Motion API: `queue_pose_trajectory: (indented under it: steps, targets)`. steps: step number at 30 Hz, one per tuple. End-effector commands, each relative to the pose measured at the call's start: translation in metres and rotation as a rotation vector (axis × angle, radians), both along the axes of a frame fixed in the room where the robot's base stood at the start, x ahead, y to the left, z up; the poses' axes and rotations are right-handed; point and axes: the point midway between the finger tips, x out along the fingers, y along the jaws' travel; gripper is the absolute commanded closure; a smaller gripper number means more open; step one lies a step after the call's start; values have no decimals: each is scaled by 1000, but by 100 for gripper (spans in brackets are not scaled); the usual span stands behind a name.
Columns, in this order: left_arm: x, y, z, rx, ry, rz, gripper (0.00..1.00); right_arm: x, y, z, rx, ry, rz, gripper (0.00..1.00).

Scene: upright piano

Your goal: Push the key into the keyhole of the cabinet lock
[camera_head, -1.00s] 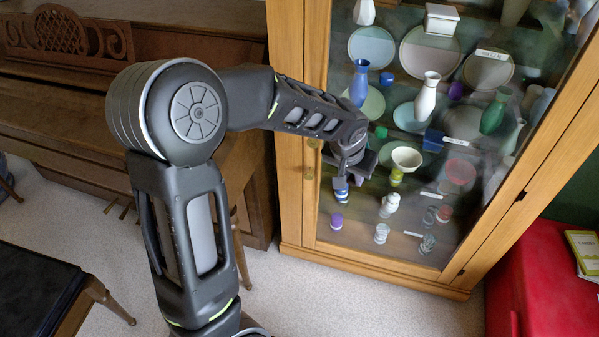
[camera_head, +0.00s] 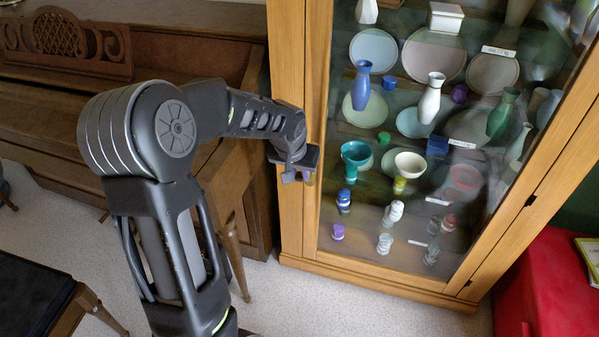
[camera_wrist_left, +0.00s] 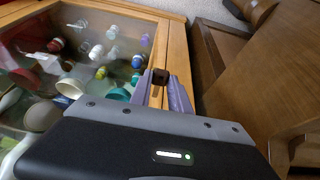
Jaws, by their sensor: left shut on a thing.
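The tall wooden cabinet (camera_head: 293,220) has a glass door, and my left gripper (camera_head: 297,177) is at its left door frame in the head view. In the left wrist view, the two fingers of the left gripper (camera_wrist_left: 164,95) are shut on a small dark brown piece (camera_wrist_left: 160,77), which I take to be the key. It sits at the fingertips, in front of the light wooden frame (camera_wrist_left: 177,48). The lock and its keyhole are hidden behind the gripper, so I cannot tell whether the key touches them. My right gripper is not in view.
Behind the glass stand vases, plates and cups, among them a blue vase (camera_head: 361,84) and a teal cup (camera_head: 355,155). A brown piano (camera_head: 180,50) stands left of the cabinet. A red seat (camera_head: 550,285) is at the right. Carpet (camera_head: 300,305) lies clear in front.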

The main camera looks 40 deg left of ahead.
Motion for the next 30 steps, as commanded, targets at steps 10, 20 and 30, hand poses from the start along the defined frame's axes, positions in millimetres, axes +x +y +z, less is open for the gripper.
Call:
queue_pose_trajectory:
  steps: [10, 20, 30]
  targets:
    - [28, 9, 1, 1, -1, -1, 100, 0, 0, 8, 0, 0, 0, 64]
    - [51, 17, 1, 0, 0, -1, 100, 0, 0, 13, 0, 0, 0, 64]
    - [54, 18, 0, 1, -1, -1, 100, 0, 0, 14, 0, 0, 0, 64]
